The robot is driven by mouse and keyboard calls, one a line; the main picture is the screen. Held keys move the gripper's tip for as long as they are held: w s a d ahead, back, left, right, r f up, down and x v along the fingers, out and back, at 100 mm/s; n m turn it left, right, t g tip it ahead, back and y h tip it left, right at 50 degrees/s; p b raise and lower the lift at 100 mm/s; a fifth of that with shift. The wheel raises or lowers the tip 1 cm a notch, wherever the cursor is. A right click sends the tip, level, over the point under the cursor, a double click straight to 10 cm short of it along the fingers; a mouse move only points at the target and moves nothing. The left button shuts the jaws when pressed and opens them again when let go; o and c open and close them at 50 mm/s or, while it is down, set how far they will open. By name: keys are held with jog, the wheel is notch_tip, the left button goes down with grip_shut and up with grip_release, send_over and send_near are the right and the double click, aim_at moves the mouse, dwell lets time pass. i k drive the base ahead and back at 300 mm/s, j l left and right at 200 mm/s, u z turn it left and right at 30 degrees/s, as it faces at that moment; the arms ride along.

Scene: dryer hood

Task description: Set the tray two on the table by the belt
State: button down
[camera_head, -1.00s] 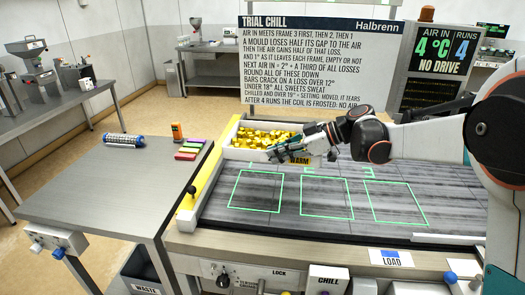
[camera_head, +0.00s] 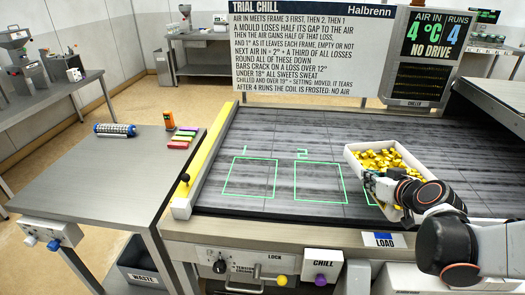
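A white tray (camera_head: 357,158) full of gold-wrapped sweets (camera_head: 385,160) is over the right part of the belt (camera_head: 255,140), covering most of the third green frame. I cannot tell whether it touches the belt. No number is readable on it. My gripper (camera_head: 371,187) is at the tray's near left side and appears shut on its wall; the fingertips are partly hidden. The steel table (camera_head: 90,190) by the belt stands to the left, with free room on its near half.
On the table are a striped cylinder (camera_head: 115,130), an orange device (camera_head: 169,120) and several coloured bars (camera_head: 183,138). A yellow rail (camera_head: 208,150) with a black knob (camera_head: 185,178) edges the belt's left side. Green frames one (camera_head: 250,177) and two (camera_head: 318,182) are empty.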

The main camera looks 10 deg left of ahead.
aim_at(105, 168)
jog(key=j+u, duration=0.2)
jog(key=j, duration=0.25)
jog(key=i+j+u, duration=0.2)
jog(key=j, duration=0.2)
jog(key=j+u, duration=0.15)
jog(key=j, duration=0.3)
jog(key=i+u, duration=0.3)
jog(key=i+l+u, duration=0.25)
jog(key=i, duration=0.25)
jog(key=i+j, duration=0.05)
jog(key=j, duration=0.05)
